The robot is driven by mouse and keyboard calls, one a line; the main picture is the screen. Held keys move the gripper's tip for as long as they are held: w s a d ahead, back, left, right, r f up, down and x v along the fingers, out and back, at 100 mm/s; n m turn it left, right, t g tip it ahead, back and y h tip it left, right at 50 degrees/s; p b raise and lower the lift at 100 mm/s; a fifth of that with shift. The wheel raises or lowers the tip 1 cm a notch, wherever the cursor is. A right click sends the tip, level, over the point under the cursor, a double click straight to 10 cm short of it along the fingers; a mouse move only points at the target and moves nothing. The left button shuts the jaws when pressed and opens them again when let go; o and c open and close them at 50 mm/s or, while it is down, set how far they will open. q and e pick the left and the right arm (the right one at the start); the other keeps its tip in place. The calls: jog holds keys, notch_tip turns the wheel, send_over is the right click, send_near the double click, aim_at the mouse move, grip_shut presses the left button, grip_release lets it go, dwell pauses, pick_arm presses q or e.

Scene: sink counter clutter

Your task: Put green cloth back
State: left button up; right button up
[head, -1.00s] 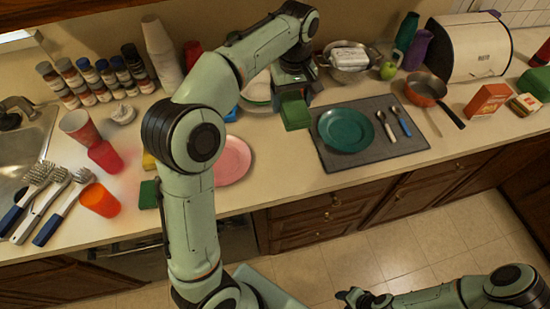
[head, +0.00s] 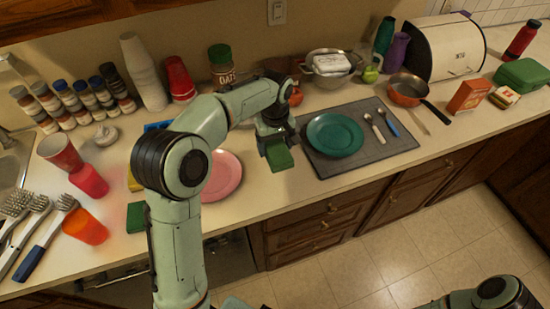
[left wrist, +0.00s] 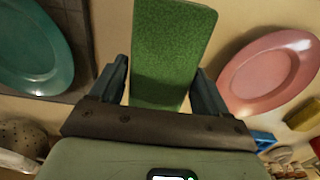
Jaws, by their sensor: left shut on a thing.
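My left gripper (head: 272,142) is shut on a flat green rectangular piece, the green cloth (head: 279,156). It holds it over the counter between the pink plate (head: 222,175) and the grey mat (head: 345,170) with the teal plate (head: 335,134). In the left wrist view the cloth (left wrist: 172,50) extends out between the two fingers, with the teal plate on the left and the pink plate on the right. A second, darker green piece (head: 136,217) lies on the counter at the left, beside an orange cup. My right gripper is not in view.
An orange cup (head: 86,227), a red cup (head: 89,180) and brushes (head: 45,242) stand or lie at the left. Spice jars (head: 70,98) and stacked cups (head: 143,75) line the back. A colander (head: 331,72) and an orange pan (head: 408,90) are behind the mat.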

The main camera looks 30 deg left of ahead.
aim_at(275, 145)
pick_arm(q)
notch_tip(275, 145, down, 6)
jog(key=shift+r+b, duration=0.1)
jog(key=shift+b, duration=0.2)
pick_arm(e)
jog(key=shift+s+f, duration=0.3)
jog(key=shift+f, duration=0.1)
pick_arm(q)
jog(key=shift+f, duration=0.2)
jog(key=o, duration=0.9)
jog(key=shift+r, duration=0.35)
notch_tip(275, 145, up, 11)
jog(key=shift+f+p, duration=0.2)
jog(key=shift+p, duration=0.55)
jog(key=shift+r, duration=0.5)
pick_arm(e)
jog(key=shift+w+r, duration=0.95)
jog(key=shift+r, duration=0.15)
